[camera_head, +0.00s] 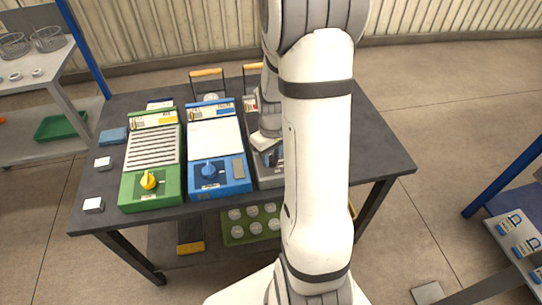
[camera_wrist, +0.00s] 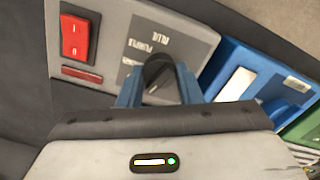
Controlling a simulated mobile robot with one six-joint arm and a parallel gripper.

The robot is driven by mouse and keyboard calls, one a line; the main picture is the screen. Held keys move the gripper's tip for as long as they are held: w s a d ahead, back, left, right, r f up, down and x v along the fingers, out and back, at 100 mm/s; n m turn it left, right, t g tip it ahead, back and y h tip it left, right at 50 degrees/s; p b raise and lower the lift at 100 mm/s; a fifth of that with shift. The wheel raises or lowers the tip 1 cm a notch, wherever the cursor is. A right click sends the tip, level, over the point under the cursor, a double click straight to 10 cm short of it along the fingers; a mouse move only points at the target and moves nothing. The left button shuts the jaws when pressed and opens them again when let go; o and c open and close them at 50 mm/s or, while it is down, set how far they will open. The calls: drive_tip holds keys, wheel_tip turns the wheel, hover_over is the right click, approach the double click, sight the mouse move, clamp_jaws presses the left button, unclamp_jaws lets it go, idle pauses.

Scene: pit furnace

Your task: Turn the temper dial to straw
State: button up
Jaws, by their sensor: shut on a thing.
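The temper dial is a dark round knob (camera_wrist: 158,68) on the light grey panel (camera_wrist: 122,28) in the wrist view. Labels reading "BLUE" and "PURPLE" show upside down beside it; I see no readable straw mark. My gripper (camera_wrist: 157,88) has its blue fingers on either side of the knob, shut on it. The fingers cover part of the knob, and I cannot tell which label it points to. In the head view my gripper (camera_head: 270,155) is over the front of the grey unit (camera_head: 265,182), and my arm hides the dial.
A red rocker switch (camera_wrist: 75,37) is beside the dial. The blue unit (camera_head: 218,188) with a blue knob and the green unit (camera_head: 150,197) with a yellow knob stand to the left on the dark table (camera_head: 375,160). Small blocks lie at the table's left edge. The table's right end is clear.

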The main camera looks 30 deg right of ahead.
sight(272, 156)
drive_tip(key=shift+m, duration=1.9)
drive_tip(key=o, duration=1)
drive_tip(key=shift+c, duration=0.2)
drive_tip(key=shift+r, duration=0.1)
wheel_tip(272, 156, up, 7)
drive_tip(key=shift+p, duration=0.3)
drive_tip(key=shift+r, duration=0.3)
